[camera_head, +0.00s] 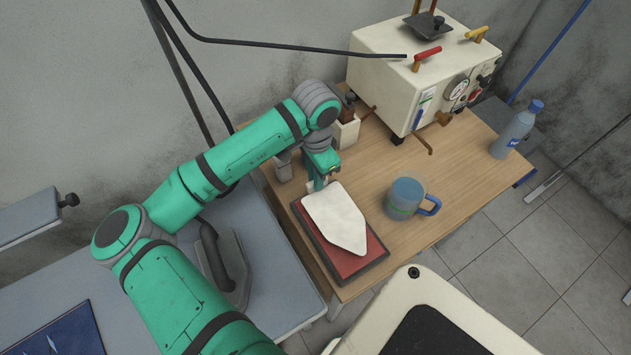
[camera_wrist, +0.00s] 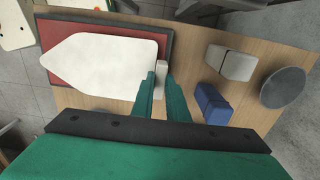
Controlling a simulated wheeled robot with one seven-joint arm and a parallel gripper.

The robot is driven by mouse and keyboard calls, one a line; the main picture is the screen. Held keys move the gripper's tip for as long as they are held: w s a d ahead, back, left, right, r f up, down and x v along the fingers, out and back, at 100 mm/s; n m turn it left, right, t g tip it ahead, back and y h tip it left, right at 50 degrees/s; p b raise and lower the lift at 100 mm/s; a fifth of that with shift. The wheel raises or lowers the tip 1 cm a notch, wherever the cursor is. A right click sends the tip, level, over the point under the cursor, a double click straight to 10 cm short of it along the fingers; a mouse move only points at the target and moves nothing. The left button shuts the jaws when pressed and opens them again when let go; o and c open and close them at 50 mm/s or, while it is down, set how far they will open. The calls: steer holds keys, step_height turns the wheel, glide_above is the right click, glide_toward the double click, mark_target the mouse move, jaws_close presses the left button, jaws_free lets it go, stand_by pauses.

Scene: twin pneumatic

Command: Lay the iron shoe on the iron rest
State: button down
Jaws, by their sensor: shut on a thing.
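The iron shoe (camera_head: 337,217) is a white, flat plate with a pointed end. It lies over the red iron rest (camera_head: 363,266), which has a dark border, with its point toward the front right in the head view. My gripper (camera_head: 320,184) is at the shoe's blunt back end. In the wrist view, my gripper's green fingers (camera_wrist: 162,88) are closed on a pale tab at the blunt end of the shoe (camera_wrist: 100,65). Red surface of the rest (camera_wrist: 55,38) shows around the shoe. I cannot tell whether the shoe touches the rest or hovers just above it.
A blue mug (camera_head: 407,196) stands right of the rest. A white boiler box (camera_head: 396,70) stands behind, with a bottle (camera_head: 516,130) at the table's right. A dark iron (camera_head: 226,262) stands on the grey board at left. Small blocks (camera_wrist: 230,63) stand near my gripper.

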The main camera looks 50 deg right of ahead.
steer(key=shift+a+f, duration=0.1)
steer(key=shift+f, duration=1.1)
steer(key=shift+f, duration=0.1)
steer(key=c, duration=1.7)
jaws_free()
steer(key=shift+c, duration=0.2)
step_height(320, 180, up, 12)
